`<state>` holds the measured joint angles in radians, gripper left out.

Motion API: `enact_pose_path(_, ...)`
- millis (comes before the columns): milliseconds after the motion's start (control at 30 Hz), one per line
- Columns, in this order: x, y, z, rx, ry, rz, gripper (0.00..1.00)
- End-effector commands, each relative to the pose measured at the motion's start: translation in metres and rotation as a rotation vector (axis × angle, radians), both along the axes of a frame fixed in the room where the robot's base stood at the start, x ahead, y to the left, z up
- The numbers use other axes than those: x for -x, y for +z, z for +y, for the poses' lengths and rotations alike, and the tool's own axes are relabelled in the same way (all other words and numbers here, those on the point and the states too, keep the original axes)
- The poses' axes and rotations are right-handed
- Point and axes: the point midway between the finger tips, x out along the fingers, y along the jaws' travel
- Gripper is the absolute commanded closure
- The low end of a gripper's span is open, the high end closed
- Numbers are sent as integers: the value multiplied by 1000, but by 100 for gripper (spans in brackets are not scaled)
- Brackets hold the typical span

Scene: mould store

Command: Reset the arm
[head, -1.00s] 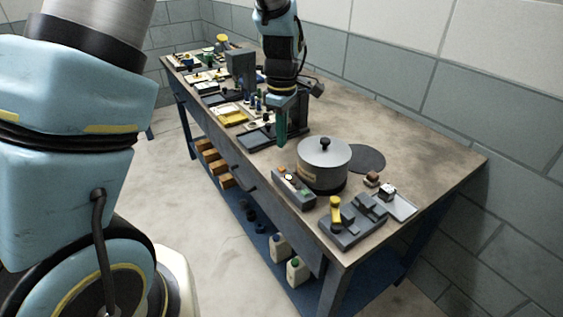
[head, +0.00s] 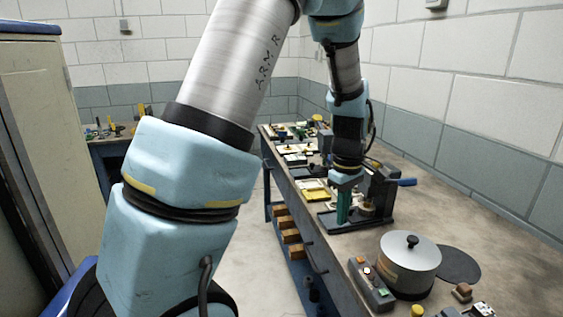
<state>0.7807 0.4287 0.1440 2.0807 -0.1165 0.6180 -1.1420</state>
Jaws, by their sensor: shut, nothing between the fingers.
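My arm (head: 165,195) fills the left and upper middle of the head view, with its far end bent down over the workbench. My gripper (head: 343,208) points down above the bench, behind the round lidded pot. Its greenish fingers are together with nothing visible between them. A dark press-like stand (head: 378,205) with a blue handle is close to it on the right. Whether the fingers touch the stand cannot be told.
The workbench (head: 490,235) runs along the right wall. On it are a metal pot (head: 408,258), a control box (head: 371,285), a dark disc (head: 458,264) and several small trays at the far end. A cabinet (head: 40,150) stands at left. Floor (head: 262,250) is clear beside the bench.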

Motion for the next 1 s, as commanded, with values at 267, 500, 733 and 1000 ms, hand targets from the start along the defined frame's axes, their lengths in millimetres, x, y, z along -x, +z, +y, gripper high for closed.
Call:
enact_pose_path(267, 8, 3, 151, 9, -345, -73, 100)
enact_pose_path(500, 43, 0, 227, -35, -600, -123, 100)
enact_pose_path(733, 55, -1, 245, -53, -683, -133, 100)
enact_pose_path(1000, 55, -1, 245, -53, -684, -133, 100)
